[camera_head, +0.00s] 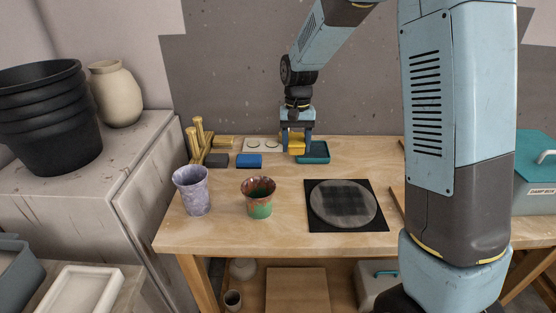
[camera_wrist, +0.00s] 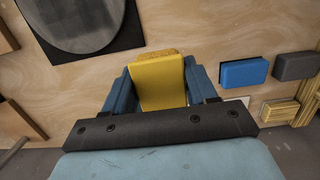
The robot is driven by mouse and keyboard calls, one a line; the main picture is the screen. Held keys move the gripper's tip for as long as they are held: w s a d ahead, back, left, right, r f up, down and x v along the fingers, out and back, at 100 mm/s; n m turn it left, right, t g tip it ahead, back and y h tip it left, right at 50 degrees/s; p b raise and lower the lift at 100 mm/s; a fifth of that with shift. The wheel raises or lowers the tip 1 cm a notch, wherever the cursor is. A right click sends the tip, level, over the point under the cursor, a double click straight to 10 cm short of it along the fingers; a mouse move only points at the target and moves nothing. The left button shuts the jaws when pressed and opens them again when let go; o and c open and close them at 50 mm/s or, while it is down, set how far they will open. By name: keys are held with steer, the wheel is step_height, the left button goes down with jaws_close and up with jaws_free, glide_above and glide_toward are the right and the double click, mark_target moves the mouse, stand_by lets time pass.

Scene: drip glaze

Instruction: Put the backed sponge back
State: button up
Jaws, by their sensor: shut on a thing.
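My gripper (camera_head: 298,142) is shut on a yellow sponge (camera_head: 297,146), holding it above the back of the workbench. In the wrist view the sponge (camera_wrist: 160,82) sits between my two blue fingers and shows a darker, rough strip along its far edge. I cannot tell the exact gap between sponge and tray.
A blue block (camera_head: 248,161), a grey block (camera_head: 216,160), a pale tile (camera_head: 262,144) and wooden pieces (camera_head: 197,136) lie left. A purple cup (camera_head: 192,190), a glazed cup (camera_head: 259,197) and a round disc (camera_head: 343,204) on a black mat stand in front.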

glide_above(282, 167)
step_height(282, 167, down, 7)
steer(key=shift+w, duration=0.15)
step_height(282, 167, down, 3)
steer(key=shift+w+a+f, duration=0.1)
steer(key=shift+f, duration=0.05)
steer(key=o, duration=1.1)
